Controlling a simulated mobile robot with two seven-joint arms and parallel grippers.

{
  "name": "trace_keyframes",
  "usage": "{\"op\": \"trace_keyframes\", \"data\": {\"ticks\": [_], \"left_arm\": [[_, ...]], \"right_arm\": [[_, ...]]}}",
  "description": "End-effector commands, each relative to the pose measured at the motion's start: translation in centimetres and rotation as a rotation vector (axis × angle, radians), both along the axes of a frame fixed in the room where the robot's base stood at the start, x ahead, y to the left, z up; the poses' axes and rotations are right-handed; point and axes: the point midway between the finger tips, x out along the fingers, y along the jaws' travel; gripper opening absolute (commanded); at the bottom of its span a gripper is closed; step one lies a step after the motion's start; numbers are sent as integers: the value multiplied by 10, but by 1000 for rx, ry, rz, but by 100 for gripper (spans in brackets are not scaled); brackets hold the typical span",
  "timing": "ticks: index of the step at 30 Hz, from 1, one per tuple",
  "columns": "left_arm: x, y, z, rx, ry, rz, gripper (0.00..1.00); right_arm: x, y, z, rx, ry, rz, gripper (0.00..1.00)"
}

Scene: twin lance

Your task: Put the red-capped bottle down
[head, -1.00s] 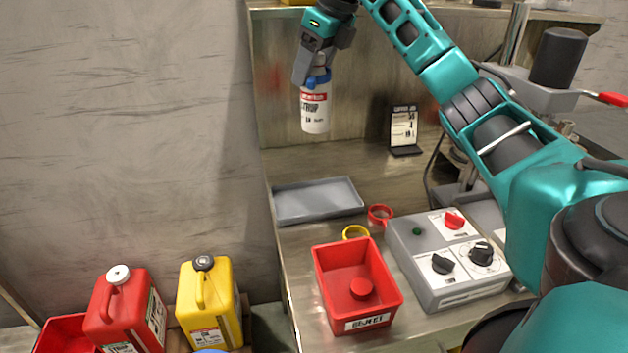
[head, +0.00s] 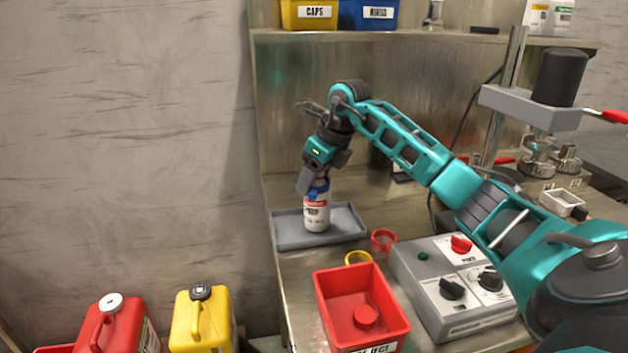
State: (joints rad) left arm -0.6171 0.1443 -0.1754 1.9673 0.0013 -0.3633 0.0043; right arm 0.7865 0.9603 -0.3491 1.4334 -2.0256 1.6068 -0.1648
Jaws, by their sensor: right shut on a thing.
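My right gripper (head: 315,188) is shut on the top of a white bottle (head: 317,214) with a red label band. Blue shows at the bottle's top between the fingers; I see no red cap on it. The bottle is upright, with its base within the outline of the grey tray (head: 352,232). I cannot tell for certain whether the base touches the tray floor. My left gripper is not in view.
A red bin (head: 399,328) with a red cap (head: 364,317) inside stands in front. A yellow ring (head: 358,257), a red ring (head: 383,239) and a grey control box (head: 440,300) are right of the tray. Red (head: 118,328) and yellow (head: 202,322) canisters stand lower left.

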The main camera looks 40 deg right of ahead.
Motion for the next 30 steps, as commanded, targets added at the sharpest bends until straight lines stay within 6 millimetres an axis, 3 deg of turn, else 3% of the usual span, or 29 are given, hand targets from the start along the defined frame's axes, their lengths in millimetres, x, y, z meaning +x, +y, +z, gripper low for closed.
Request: {"op": "trace_keyframes", "data": {"ticks": [11,12,20,30], "left_arm": [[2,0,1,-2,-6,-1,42],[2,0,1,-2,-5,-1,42],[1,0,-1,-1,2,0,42],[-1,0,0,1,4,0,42]], "right_arm": [[0,-1,-6,-1,-4,-1,0],[0,-1,-8,0,-1,-1,60],[0,0,-7,0,-1,-1,85],[-1,-1,0,-2,-4,-1,85]]}}
